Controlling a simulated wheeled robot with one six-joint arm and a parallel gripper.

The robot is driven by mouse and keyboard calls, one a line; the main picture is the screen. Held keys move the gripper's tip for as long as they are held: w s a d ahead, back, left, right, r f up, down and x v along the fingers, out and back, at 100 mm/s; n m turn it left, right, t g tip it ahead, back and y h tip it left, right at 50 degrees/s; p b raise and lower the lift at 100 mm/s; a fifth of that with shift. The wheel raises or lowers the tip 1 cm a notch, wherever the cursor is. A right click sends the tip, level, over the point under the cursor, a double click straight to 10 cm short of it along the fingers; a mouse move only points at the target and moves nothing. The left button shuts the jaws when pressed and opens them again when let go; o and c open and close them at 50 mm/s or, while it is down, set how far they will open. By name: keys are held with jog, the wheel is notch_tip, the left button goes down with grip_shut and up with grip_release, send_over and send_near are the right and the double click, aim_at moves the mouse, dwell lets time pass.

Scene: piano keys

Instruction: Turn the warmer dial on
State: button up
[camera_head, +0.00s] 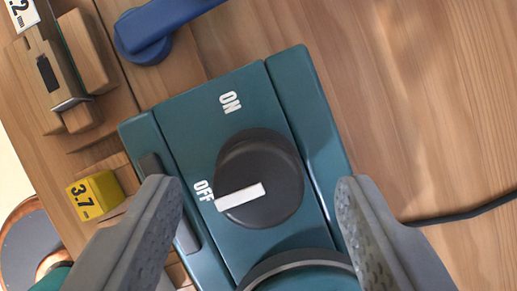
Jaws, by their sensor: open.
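The warmer (222,128) is a teal box on the wooden table, turned slightly in the view. Its black round dial (272,160) has a white pointer bar (240,196) that points left to the white OFF label. I cannot tell how high the fingertips are above the warmer.
A blue lever-like part (150,38) lies at the top. A yellow block marked 3.7 (92,196) and a wooden piece with a metal slider (50,75) are at left. A dark cable (462,214) runs right. The table's right side is otherwise clear.

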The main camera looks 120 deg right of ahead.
jog(key=shift+a+f, duration=0.15)
jog(key=shift+f, duration=0.3)
jog(key=c, duration=1)
jog(key=shift+o, duration=0.2)
